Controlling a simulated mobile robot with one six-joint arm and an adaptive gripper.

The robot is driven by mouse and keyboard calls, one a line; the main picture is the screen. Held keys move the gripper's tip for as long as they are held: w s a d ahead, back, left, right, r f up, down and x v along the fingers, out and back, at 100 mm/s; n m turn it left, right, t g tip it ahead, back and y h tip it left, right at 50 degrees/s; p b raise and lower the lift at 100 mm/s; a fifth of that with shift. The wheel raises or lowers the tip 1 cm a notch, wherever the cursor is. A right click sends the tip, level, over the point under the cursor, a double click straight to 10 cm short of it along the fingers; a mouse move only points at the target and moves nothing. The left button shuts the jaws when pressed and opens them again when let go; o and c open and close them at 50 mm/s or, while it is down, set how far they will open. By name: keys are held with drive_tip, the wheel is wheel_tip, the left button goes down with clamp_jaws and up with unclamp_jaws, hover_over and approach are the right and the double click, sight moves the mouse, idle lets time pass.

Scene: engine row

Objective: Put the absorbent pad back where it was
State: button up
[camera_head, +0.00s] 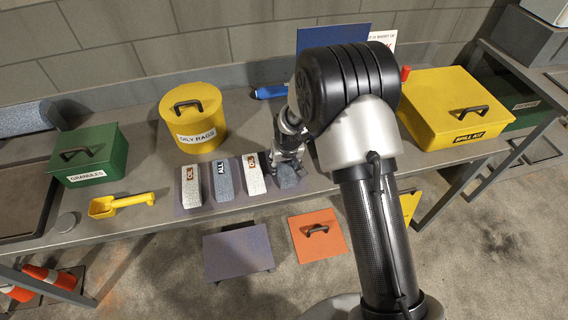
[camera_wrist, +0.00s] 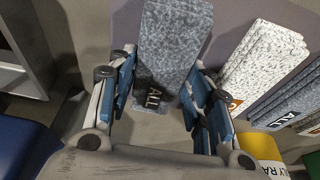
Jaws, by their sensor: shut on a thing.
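My gripper (camera_head: 289,160) is shut on a dark grey absorbent pad (camera_head: 289,180), which also shows between the blue-lined fingers in the wrist view (camera_wrist: 168,45). Its label there reads ALL. The pad is at the right end of a row of pads on a dark mat (camera_head: 228,202). Left of it are a white OIL pad (camera_head: 253,180), a grey ALL pad (camera_head: 224,182) and another white OIL pad (camera_head: 191,190). My gripper hides part of the held pad in the head view. I cannot tell whether its underside touches the mat.
A yellow OILY RAGS tub (camera_head: 202,128) stands behind the row. A green GRANULES box (camera_head: 88,157) and yellow scoop (camera_head: 118,204) are at left. A yellow SPILL KIT case (camera_head: 445,108) is at right. A blue object (camera_head: 270,92) lies behind my gripper.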

drive_tip(key=shift+f, duration=0.1)
drive_tip(key=shift+f, duration=0.15)
drive_tip(key=o, duration=1)
